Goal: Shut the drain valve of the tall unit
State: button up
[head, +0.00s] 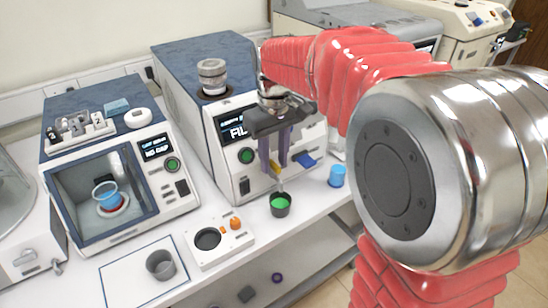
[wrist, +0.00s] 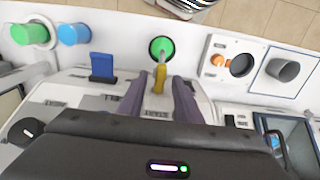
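The tall unit (head: 185,80) is a white box with a blue top and a display reading "FIL…". Its drain valve has a yellow handle (head: 274,170) low on the front, above a dark cup with green contents (head: 280,206). In the wrist view the yellow handle (wrist: 160,78) points lengthwise between my two purple fingers, with the green-filled cup (wrist: 161,47) beyond it. My gripper (wrist: 157,84) is open, its fingers on either side of the handle with gaps showing. In the head view my gripper (head: 274,160) hangs in front of the unit's face, partly covering the valve.
A blue lever (head: 305,159) sticks out right of the valve. A blue cup (head: 337,176) stands right of the green-filled cup. A small white device with an orange knob (head: 235,223) and a grey cup (head: 160,264) stand to the left front. A shorter unit (head: 118,175) is at left.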

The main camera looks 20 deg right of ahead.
jog(key=shift+c, duration=0.7)
grip_shut()
jog(key=shift+m, duration=0.3)
jog(key=m, duration=1.3)
jog(key=shift+r+m, duration=0.1)
jog(key=shift+m, duration=2.1)
